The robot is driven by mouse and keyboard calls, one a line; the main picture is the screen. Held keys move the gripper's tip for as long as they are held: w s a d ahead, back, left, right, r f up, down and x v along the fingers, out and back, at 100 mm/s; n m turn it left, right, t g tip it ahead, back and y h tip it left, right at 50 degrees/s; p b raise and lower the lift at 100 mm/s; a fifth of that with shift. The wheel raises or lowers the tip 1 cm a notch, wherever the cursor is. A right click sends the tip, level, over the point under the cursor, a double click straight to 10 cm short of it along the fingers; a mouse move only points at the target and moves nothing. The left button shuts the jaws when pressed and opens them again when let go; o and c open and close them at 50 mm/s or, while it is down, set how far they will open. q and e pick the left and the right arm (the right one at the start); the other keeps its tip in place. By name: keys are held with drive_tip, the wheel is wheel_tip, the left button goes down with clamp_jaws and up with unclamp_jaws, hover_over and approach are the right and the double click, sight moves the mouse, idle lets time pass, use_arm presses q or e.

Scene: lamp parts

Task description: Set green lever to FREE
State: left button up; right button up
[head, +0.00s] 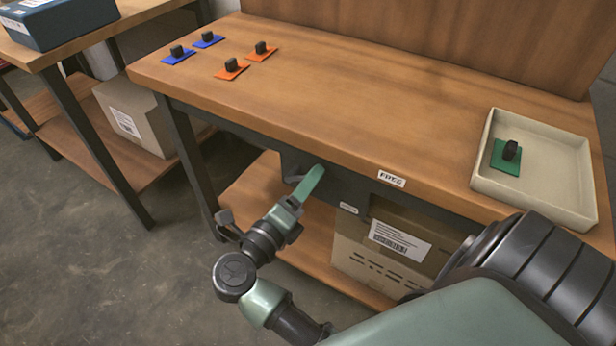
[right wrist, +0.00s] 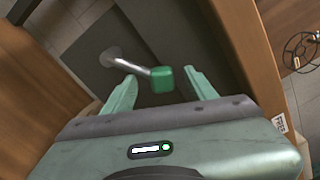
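The green lever (right wrist: 162,79) has a block-shaped green knob on a thin metal rod, which comes from a round mount on a dark panel. My right gripper (right wrist: 163,86) is open, with one finger on each side of the knob; gaps show on both sides, and I cannot tell any contact. In the head view my right gripper (head: 308,185) is at the workbench's front, below the top's edge, and the lever is not clearly seen there. A white label (head: 391,179) reading FREE is on the front edge, to the gripper's right. My left gripper is not in view.
The workbench (head: 340,95) holds blue and orange plates with black knobs at the back left. A cream tray (head: 480,180) with a green plate (head: 506,160) stands at the right. A smaller, unreadable label (head: 348,208) is under the edge. A cardboard box (head: 375,260) sits on the shelf below.

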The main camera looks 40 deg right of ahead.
drive_tip(key=shift+w+a+f, duration=0.1)
drive_tip(key=shift+w+a, duration=0.05)
drive_tip(key=shift+w, duration=0.05)
